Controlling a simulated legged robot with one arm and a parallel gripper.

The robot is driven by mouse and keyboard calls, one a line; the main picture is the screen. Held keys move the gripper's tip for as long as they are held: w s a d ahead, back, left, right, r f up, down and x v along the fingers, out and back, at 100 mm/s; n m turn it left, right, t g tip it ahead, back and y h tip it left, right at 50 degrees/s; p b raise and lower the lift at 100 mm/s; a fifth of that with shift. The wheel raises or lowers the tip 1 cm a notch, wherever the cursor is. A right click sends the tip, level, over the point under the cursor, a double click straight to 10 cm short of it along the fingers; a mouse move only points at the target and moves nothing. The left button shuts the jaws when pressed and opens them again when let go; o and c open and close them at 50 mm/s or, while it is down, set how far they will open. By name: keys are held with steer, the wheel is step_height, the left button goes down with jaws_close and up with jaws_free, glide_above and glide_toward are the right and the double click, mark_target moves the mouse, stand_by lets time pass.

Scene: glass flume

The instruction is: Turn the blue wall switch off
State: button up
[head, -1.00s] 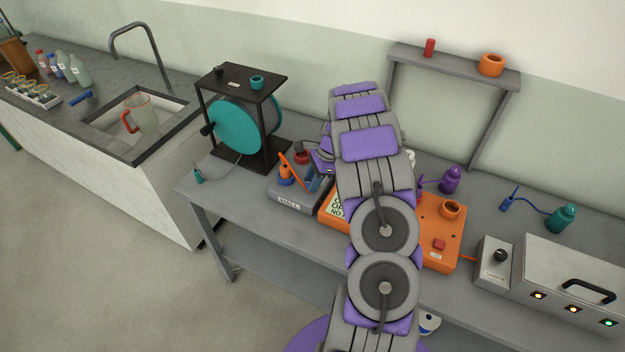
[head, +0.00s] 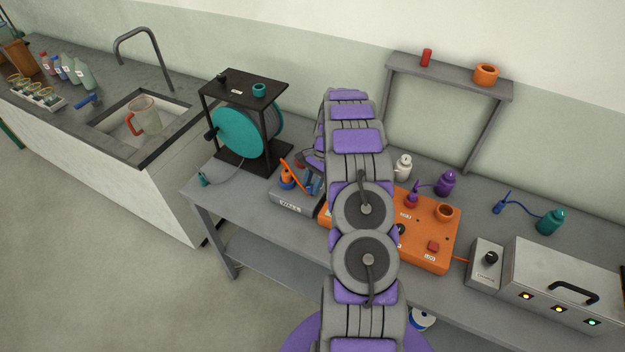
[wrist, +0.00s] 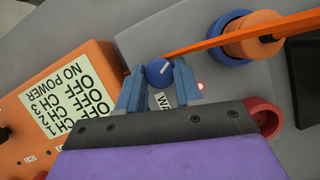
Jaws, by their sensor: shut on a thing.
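The blue wall switch (wrist: 158,71) is a round knob with a pale mark, on a grey box (head: 291,204) labelled WALL. In the wrist view the knob sits between the two blue-grey fingers of my gripper (wrist: 158,80), which is shut on it. A small red light (wrist: 200,86) glows on the box beside the right finger. In the head view my arm hides the knob, and only a bit of my gripper shows at the box's right end.
An orange lever (wrist: 235,34) on an orange post rises close to my gripper. A red cup (wrist: 263,118) stands near the right finger. The orange panel (head: 420,238) adjoins on the other side. A teal reel (head: 237,133) stands left on the bench.

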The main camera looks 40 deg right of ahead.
steer(key=n, duration=0.2)
steer(key=n+g+p, duration=0.1)
steer(key=n, duration=0.1)
steer(key=n+g+h+p, duration=0.1)
steer(key=shift+w+r+n, duration=0.15)
steer(key=shift+w+n, duration=0.15)
steer(key=shift+n, duration=0.1)
steer(key=n+h, duration=0.1)
steer(key=n, duration=0.2)
steer(key=n+g+p, duration=0.1)
steer(key=n, duration=0.2)
steer(key=shift+a+h, duration=0.1)
steer(key=shift+h, duration=0.3)
steer(key=shift+g, duration=0.3)
steer(key=o, duration=1)
